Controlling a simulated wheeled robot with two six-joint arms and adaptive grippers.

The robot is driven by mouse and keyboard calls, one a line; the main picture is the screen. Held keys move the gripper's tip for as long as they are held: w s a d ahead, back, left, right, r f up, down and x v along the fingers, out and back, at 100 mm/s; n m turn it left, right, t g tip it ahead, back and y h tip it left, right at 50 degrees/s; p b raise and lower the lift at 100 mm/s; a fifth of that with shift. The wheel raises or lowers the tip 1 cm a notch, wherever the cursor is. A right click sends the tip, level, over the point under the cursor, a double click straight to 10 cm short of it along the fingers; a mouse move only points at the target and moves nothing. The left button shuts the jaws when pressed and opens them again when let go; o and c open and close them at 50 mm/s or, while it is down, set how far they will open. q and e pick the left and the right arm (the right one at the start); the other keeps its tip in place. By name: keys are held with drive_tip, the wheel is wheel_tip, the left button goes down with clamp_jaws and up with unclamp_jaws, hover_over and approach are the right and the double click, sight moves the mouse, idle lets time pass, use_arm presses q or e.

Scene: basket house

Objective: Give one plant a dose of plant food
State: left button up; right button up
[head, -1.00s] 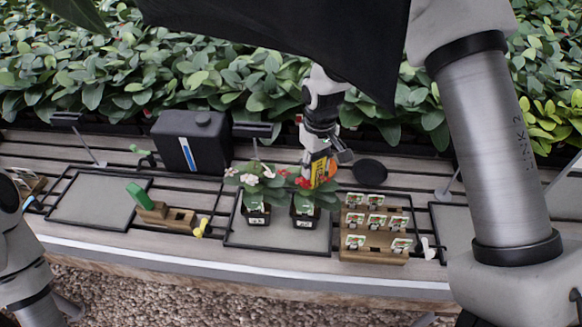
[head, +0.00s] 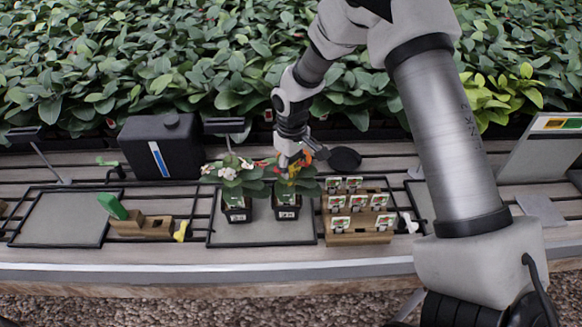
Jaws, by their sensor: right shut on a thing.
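Two potted plants stand side by side on a grey tray (head: 262,234). The left plant (head: 236,192) has white flowers; the right plant (head: 287,195) has red flowers. Both sit upright in small black pots with white labels. My right gripper (head: 291,162) is directly above the red-flowered plant, pointing down, shut on a small orange and yellow thing (head: 295,171). Leaves and the gripper partly hide it, so its lower end and any contact with the plant cannot be told. My left gripper is not in view.
A wooden rack (head: 350,239) with several tags stands right of the plants. A black jug (head: 163,149) with a blue stripe is behind left. A green-topped thing (head: 112,206) stands in a wooden block (head: 142,226). The left tray (head: 62,220) is empty.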

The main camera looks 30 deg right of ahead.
drive_tip(key=shift+s+a+r, duration=0.1)
drive_tip(key=shift+a+r, duration=0.05)
drive_tip(key=shift+r, duration=0.05)
drive_tip(key=shift+f, duration=0.15)
drive_tip(key=shift+f, duration=0.4)
idle(0.6)
drive_tip(key=shift+f, duration=0.1)
idle(1.4)
wheel_tip(320, 180, up, 7)
drive_tip(key=p, duration=0.7)
idle(0.5)
